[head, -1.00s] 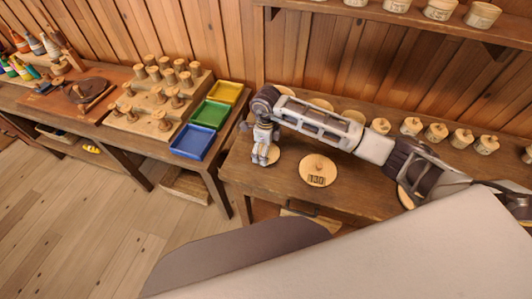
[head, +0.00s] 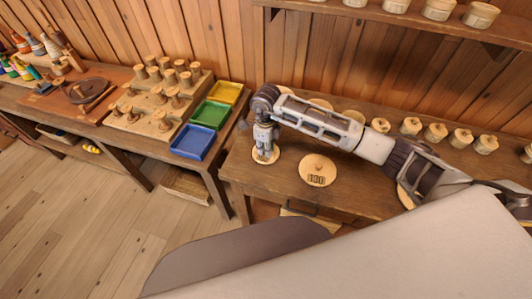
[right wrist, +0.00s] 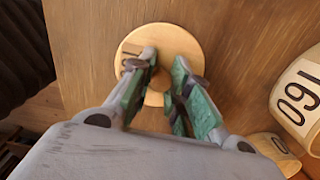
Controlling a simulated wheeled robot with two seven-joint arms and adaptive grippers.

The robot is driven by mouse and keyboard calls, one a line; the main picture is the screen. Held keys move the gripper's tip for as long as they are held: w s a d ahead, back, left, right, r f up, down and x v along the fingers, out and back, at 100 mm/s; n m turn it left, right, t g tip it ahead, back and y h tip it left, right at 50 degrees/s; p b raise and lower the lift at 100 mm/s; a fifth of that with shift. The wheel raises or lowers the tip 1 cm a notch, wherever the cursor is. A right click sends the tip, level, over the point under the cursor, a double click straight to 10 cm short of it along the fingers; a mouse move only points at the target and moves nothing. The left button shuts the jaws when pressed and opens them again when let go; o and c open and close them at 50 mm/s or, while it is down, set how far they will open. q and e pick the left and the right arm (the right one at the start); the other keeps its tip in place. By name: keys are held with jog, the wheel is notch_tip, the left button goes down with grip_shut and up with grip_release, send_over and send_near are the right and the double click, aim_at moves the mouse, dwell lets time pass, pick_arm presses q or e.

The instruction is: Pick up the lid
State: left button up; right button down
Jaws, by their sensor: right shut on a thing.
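A round pale wooden lid (head: 265,158) lies at the left end of the dark wooden bench in the head view. It also shows as a disc with a partly covered label in the right wrist view (right wrist: 185,42). My right gripper (head: 264,149) points down over the lid's middle. Its green-padded fingers (right wrist: 163,84) are shut on the lid at its centre, where they hide most of the grip point. I cannot tell any gap between lid and bench. My left gripper is not in view.
Another round lid with a numbered label (head: 318,170) lies just right on the bench (head: 285,195). Several lidded pots (head: 435,132) stand along the back. Blue (head: 193,142), green (head: 210,114) and yellow (head: 224,92) trays sit on the left bench. A shelf (head: 400,28) is above.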

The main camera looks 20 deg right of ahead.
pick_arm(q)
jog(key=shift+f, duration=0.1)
pick_arm(e)
jog(key=shift+s+d+f, duration=0.1)
jog(key=shift+s+f, duration=0.2)
jog(key=shift+f, duration=0.2)
jog(key=shift+w+r, duration=0.15)
jog(key=shift+r, duration=0.35)
pick_arm(q)
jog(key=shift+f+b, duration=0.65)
jog(key=shift+b, duration=0.05)
pick_arm(e)
notch_tip(320, 180, up, 9)
jog(key=shift+w+r, duration=0.1)
jog(key=shift+r, duration=0.1)
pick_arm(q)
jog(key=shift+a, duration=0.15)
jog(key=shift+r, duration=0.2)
